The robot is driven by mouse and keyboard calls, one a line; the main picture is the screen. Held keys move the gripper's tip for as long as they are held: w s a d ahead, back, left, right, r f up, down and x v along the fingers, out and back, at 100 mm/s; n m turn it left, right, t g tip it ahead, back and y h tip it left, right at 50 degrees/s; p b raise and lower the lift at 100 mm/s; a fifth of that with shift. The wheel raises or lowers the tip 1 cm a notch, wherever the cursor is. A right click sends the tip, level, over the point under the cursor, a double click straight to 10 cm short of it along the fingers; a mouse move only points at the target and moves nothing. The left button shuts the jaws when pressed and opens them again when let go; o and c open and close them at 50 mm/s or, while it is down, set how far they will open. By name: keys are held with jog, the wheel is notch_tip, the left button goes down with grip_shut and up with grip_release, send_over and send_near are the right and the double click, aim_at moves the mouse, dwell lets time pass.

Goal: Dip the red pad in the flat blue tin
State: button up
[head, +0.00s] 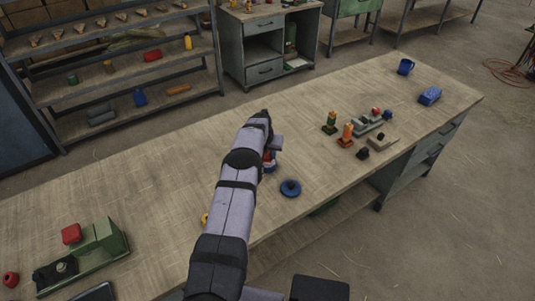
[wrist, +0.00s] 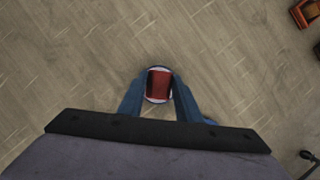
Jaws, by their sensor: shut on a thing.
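My gripper (wrist: 159,92) is shut on the red pad (wrist: 159,84), which sits between the two blue fingers in the wrist view. A round pale rim with dark blue shows around the pad's far end. I cannot tell whether the pad is inside it or just above it. In the head view the red pad (head: 267,155) shows small beside my arm's end, with white and blue just under it. A flat round blue piece (head: 290,188) with a dark raised middle lies on the bench, right of and nearer than the gripper. I cannot tell which of these is the tin.
The wooden bench (head: 150,190) is clear around the gripper. Orange (head: 346,134) and green (head: 330,123) stands, a grey tray (head: 368,125), a blue mug (head: 405,66) and a blue box (head: 430,95) stand to the right. A green machine (head: 95,248) with a red block stands at lower left.

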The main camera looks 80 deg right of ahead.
jog(key=shift+f+b, duration=0.55)
jog(key=shift+b, duration=0.1)
dwell(1.4)
jog(key=shift+r, duration=0.1)
jog(key=shift+r+p, duration=2.6)
jog(key=shift+r, duration=0.85)
